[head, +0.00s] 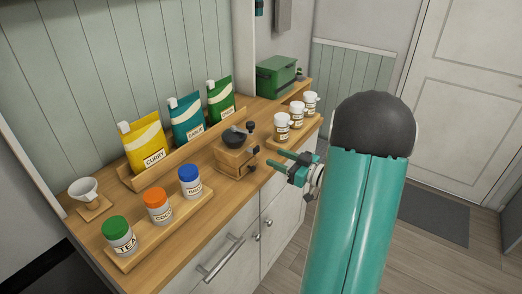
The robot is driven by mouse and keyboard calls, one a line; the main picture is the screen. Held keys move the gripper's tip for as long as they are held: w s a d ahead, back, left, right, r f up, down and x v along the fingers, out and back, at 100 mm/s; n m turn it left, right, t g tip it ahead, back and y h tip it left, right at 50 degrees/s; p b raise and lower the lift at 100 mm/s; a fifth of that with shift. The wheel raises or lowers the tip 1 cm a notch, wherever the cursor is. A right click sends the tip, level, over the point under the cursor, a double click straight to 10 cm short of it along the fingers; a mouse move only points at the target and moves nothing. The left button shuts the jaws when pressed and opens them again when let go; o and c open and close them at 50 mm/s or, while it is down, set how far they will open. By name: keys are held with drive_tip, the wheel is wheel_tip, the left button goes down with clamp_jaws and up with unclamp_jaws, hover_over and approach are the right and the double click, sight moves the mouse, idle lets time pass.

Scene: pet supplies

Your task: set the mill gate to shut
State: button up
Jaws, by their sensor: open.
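The mill (231,160) is a small wooden box with a dark round bowl on top and a dark crank knob (250,126) above it. It stands on the wooden counter near the front edge. Small dark fittings show on its right side, but they are too small to tell which is the gate or how it is set. My gripper (277,158) is just right of the mill, open and empty, with its green fingers pointing left toward it. A small gap seems to lie between the fingers and the mill.
Curry, garlic and another pouch stand in a wooden rack (183,158) behind the mill. A tray (163,230) of three lidded jars is at the front left, near a white funnel (84,189). Cabinet doors drop below the counter edge.

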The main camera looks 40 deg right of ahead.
sight(258, 149)
drive_tip(key=x, duration=0.7)
drive_tip(key=shift+w, duration=0.35)
clamp_jaws()
